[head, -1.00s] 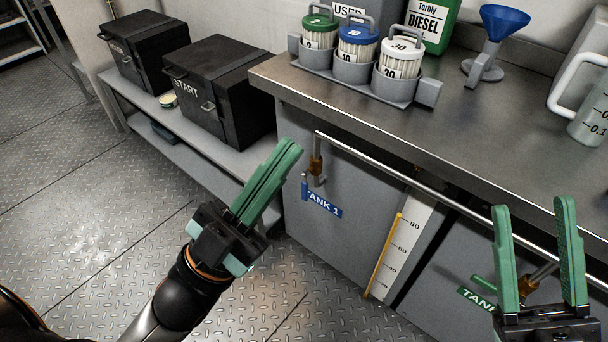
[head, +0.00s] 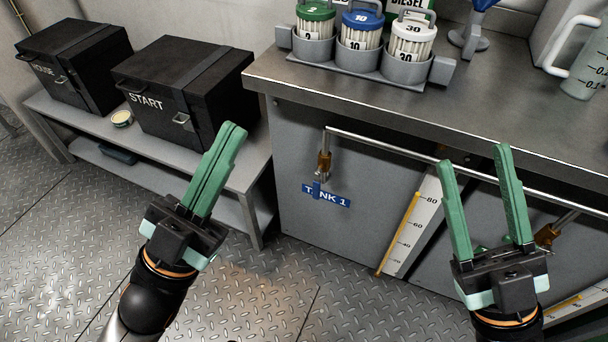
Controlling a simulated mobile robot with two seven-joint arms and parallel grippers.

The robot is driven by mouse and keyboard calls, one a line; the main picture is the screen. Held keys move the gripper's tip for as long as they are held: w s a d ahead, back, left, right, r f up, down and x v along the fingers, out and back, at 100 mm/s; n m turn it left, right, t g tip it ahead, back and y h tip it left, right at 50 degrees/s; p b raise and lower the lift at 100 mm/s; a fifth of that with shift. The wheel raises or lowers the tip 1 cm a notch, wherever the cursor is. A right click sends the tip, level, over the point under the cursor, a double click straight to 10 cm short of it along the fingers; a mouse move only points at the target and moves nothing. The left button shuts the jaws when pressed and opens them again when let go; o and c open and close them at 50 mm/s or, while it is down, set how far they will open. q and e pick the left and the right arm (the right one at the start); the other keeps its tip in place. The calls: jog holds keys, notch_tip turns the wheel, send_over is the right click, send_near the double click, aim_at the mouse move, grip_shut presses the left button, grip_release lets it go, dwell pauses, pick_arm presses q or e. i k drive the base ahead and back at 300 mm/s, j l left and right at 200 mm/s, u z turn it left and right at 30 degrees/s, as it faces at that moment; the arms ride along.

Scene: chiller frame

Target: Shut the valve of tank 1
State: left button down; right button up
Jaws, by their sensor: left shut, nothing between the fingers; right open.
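The valve of tank 1 (head: 323,164) is a brass body at the left end of a horizontal metal pipe (head: 385,145) on the cabinet front. Its small blue handle (head: 316,188) hangs downward in front of the blue TANK 1 label (head: 335,199). My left gripper (head: 232,130) is shut and empty, left of the valve and apart from it, over the floor and low shelf. My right gripper (head: 473,158) is open and empty, right of the valve, in front of the pipe and hiding part of the second tank's front.
A level gauge (head: 413,225) stands between the tanks. Another brass valve (head: 547,235) shows at right. The steel countertop (head: 370,100) above overhangs the front and carries a cartridge rack (head: 365,65). Black boxes (head: 185,90) sit on a low shelf at left. Floor before tank 1 is clear.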

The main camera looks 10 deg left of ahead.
aim_at(317, 187)
jog(key=j, duration=2.05)
